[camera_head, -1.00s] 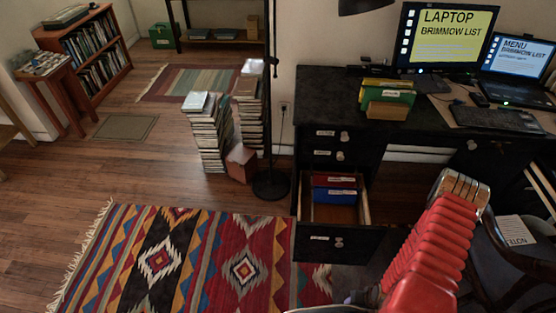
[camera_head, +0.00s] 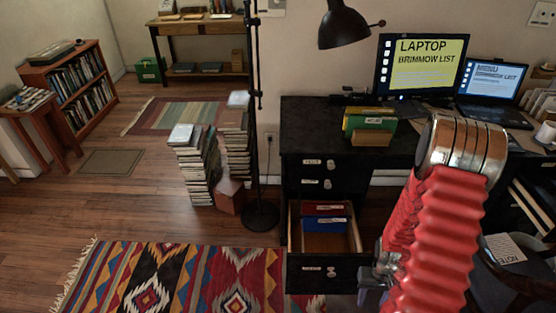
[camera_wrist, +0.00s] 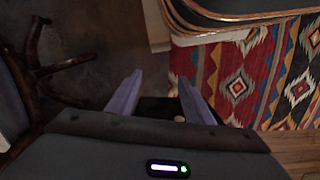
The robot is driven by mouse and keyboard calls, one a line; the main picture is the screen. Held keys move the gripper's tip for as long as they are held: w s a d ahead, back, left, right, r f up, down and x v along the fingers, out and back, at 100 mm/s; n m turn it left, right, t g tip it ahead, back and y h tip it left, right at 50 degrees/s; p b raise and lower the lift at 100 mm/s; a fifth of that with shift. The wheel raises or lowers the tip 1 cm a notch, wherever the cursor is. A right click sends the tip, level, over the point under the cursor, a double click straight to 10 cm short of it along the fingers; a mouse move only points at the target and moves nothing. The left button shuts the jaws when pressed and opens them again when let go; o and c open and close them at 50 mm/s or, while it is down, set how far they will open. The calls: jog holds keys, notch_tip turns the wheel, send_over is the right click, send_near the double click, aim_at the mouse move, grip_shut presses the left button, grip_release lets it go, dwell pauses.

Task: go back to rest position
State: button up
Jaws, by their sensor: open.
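My gripper (camera_wrist: 160,77) shows in the wrist view with its two grey-violet fingers apart and nothing between them. It points down over the dark floor, with the patterned rug to the right. In the head view my red ribbed arm is folded up at the right, in front of the desk (camera_head: 300,120). Grey parts at the arm's lower left are close to the open drawer's right side in the picture; whether they touch it cannot be told. The fingers are not clear in the head view.
The desk's bottom drawer (camera_head: 325,272) is pulled out and holds red (camera_head: 323,210) and blue (camera_head: 325,224) folders. Book stacks (camera_head: 196,170) and a lamp pole (camera_head: 254,130) stand left of the desk. A chair (camera_head: 500,262) is at the right. The rug (camera_head: 170,280) and floor are clear.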

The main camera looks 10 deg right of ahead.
jog(key=s+a+r+n+t, duration=0.1)
jog(key=a+r, duration=0.5)
jog(key=r, duration=0.9)
jog(key=s+a+r+n+t, duration=0.1)
jog(key=a+r+t, duration=0.2)
jog(key=a+r, duration=0.4)
jog(key=a+r+n+t, duration=0.1)
jog(key=a+r+t, duration=0.2)
jog(key=r, duration=2)
jog(key=a, duration=0.4)
jog(key=shift+s+a+r+n, duration=0.25)
jog(key=shift+s+n, duration=0.05)
jog(key=shift+s, duration=0.1)
